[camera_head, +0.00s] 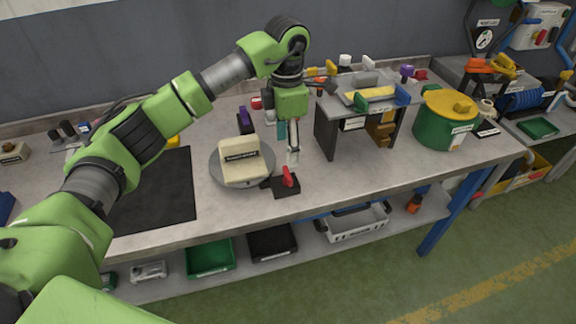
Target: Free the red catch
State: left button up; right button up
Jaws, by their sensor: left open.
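The red catch (287,177) stands up from a small black base (285,188) near the front edge of the bench, at the right side of a round grey turntable (216,163). A cream block with a dark label (241,163) sits on the turntable. My left gripper (293,153) points down just above and behind the red catch. It is open and looks empty, with a small gap between its fingers and the catch. Whether the catch touches the turntable's rim is too small to tell. My right gripper does not show.
A green pot with a yellow lid (446,117) is further right. A black mat (166,190) lies left. Bins sit on the lower shelf.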

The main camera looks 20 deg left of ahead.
pick_arm(q)
jog(key=p, duration=0.1)
send_over(288, 173)
notch_tip(288, 173, down, 4)
jog(key=shift+a+f, duration=0.1)
notch_tip(288, 173, down, 5)
jog(key=shift+r+p, duration=0.1)
jog(key=shift+p, duration=0.55)
jog(key=shift+w+f, duration=0.1)
jog(key=shift+f, duration=0.3)
jog(key=shift+c, duration=1.1)
jog(key=c, duration=0.9)
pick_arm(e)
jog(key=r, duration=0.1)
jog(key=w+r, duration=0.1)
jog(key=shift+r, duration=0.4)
